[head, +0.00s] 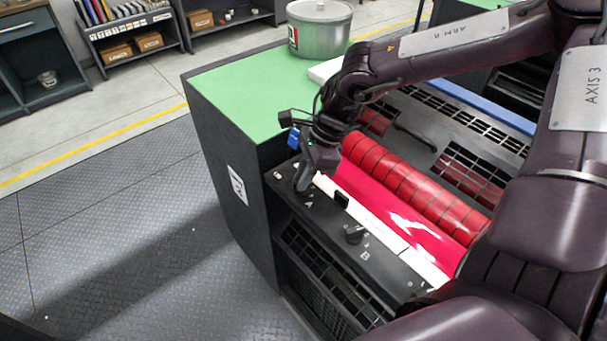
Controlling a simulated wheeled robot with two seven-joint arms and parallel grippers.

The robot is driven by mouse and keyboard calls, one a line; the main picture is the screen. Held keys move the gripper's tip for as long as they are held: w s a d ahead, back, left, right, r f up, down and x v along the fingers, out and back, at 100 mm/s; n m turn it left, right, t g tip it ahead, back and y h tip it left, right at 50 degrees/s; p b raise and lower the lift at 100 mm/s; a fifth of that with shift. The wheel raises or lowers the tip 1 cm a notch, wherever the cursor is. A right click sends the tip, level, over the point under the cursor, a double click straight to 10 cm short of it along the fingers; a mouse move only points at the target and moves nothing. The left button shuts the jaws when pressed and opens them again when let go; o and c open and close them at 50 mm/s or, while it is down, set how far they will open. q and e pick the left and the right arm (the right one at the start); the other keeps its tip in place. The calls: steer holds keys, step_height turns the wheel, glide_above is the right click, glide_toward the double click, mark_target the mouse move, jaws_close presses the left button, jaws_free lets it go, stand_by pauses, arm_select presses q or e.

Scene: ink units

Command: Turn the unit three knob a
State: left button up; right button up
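The ink unit has a red ink roller (410,182) and a glossy red ink tray with a white front edge. In front is a black panel (318,224) with white letters, seemingly A and B. A black knob (354,234) stands on the panel near the B. My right gripper (303,186) points down at the panel's far left end, close to the A mark. Its fingers overlap, and any knob there is hidden by them. I cannot tell whether it is open or touching anything. My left gripper is not in view.
A green-topped cabinet (235,92) stands left of the unit, with a metal pot (319,27) at its back. My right arm covers the right side. Open floor (110,230) lies left.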

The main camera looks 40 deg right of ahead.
jaws_close()
steer(key=shift+f+m+b, duration=0.15)
steer(key=shift+m+b, duration=0.25)
steer(key=shift+b, duration=0.5)
steer(key=m+t+b, duration=0.1)
steer(key=m+b, duration=0.1)
steer(key=b, duration=0.1)
steer(key=m+t+h+b, duration=0.1)
steer(key=m+b, duration=0.1)
steer(key=b, duration=0.1)
steer(key=shift+s+a+m, duration=0.1)
steer(key=shift+a+m, duration=0.05)
steer(key=shift+m, duration=0.25)
steer(key=shift+m+h+b, duration=0.5)
steer(key=shift+m+b, duration=0.4)
steer(key=shift+m, duration=0.2)
steer(key=shift+r+m+t+h+b, duration=0.2)
steer(key=shift+m+t+h+b, duration=0.2)
steer(key=shift+m+b, duration=0.45)
steer(key=shift+m, duration=0.25)
steer(key=shift+o, duration=2.4)
jaws_free()
